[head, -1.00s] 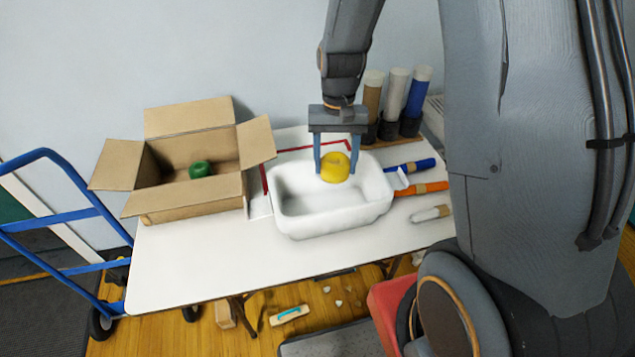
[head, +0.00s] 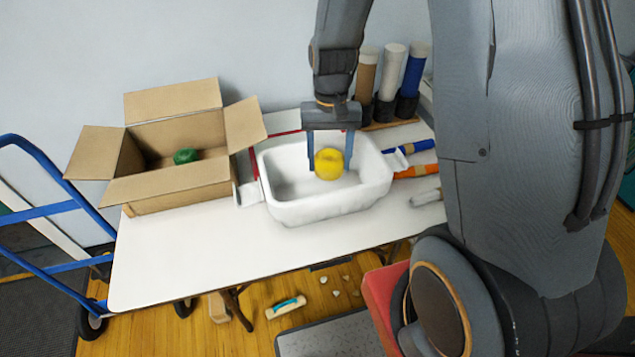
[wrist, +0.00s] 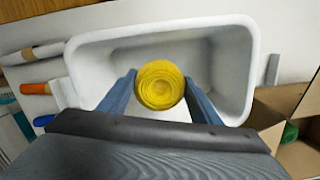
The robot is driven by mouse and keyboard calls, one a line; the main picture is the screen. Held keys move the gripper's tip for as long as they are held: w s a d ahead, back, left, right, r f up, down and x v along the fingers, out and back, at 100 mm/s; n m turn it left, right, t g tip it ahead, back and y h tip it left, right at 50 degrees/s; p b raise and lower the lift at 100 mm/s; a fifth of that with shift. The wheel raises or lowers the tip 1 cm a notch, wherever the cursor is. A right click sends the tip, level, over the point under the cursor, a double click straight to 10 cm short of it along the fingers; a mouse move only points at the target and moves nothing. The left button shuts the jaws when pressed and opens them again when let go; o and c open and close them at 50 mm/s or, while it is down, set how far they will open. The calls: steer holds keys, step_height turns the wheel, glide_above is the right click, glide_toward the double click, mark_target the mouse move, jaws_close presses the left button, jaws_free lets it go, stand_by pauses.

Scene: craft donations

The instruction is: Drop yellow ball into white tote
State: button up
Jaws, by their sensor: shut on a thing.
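The yellow ball (head: 329,164) looks like a wound yellow ball and is held between the two blue fingers of my gripper (head: 329,158). In the wrist view the yellow ball (wrist: 160,84) sits between the fingertips of my gripper (wrist: 161,92). The white tote (head: 330,208) stands on the table, and the ball is over its opening, inside the rim outline in both views. The exact height of the ball above the tote floor is hard to tell. The white tote (wrist: 236,65) looks empty in the wrist view.
An open cardboard box (head: 180,198) with a green ball (head: 185,156) stands left of the tote. Coloured rolls (head: 417,170) lie to the right, and upright tubes (head: 390,72) stand behind. The white table (head: 190,255) is clear at the front. A blue hand truck (head: 50,210) stands at left.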

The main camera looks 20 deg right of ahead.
steer(key=o, duration=1.1)
steer(key=shift+w+d+r+b, duration=0.15)
steer(key=shift+r+b, duration=0.15)
steer(key=shift+r, duration=1)
steer(key=shift+w+a+r+b, duration=0.15)
steer(key=shift+r+b, duration=0.1)
steer(key=shift+r, duration=1.05)
steer(key=shift+w+d+r+b, duration=0.15)
steer(key=shift+r+b, duration=0.15)
steer(key=shift+r, duration=1)
steer(key=s+n+t, duration=0.1)
steer(key=s, duration=0.2)
steer(key=s+n+t, duration=0.1)
steer(key=s, duration=0.2)
steer(key=s+n, duration=0.1)
steer(key=s, duration=0.3)
steer(key=shift+r+t, duration=0.3)
steer(key=shift+t, duration=0.1)
